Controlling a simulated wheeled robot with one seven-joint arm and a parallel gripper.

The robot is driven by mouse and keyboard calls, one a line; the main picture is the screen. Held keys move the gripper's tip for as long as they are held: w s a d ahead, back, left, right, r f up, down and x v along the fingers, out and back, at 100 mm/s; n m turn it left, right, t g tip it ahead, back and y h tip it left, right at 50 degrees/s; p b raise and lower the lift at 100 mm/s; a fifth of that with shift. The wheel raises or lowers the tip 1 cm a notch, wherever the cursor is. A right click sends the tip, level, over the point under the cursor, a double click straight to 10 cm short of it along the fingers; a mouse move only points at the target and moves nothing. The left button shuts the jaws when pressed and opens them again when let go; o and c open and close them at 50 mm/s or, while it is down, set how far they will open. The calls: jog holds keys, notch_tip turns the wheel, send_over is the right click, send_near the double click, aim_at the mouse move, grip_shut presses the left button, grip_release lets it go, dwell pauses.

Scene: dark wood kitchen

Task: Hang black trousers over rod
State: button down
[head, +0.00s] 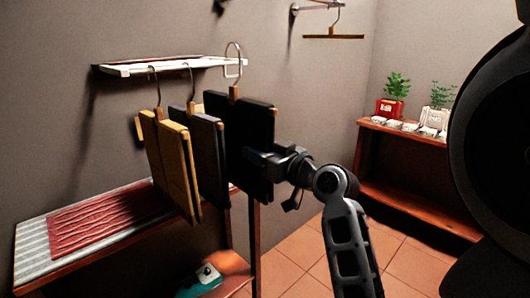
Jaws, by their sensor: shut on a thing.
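The black trousers (238,130) hang upright, folded over a wooden hanger. My gripper (262,163) is shut on their right side, and its fingertips are partly lost against the black cloth. A hook or ring (233,60) shows above the black trousers at the right end of the wall-mounted rod (170,66). I cannot tell whether that hook rests on the rod or is only in front of it. Dark grey trousers (208,165) and tan trousers (172,160) hang on hooks from the rod just left of the black pair, close beside it.
A bench (55,265) with a red cloth (105,218) stands below on the left. An empty hanger (334,37) hangs on a second wall rod. A wooden shelf (405,132) with potted plants stands at the right. Tiled floor (305,250) is clear between.

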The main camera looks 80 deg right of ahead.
aim_at(234, 154)
jog(key=shift+p+x, duration=1.35)
jog(key=shift+x, duration=3.7)
notch_tip(234, 154, down, 4)
jog(key=b, duration=0.4)
jog(key=shift+a+r, duration=0.1)
jog(key=c, duration=0.6)
grip_release()
jog(key=shift+c, duration=0.2)
jog(key=shift+b+v, duration=0.65)
jog(key=shift+v, duration=3.3)
jog(key=shift+s, duration=0.1)
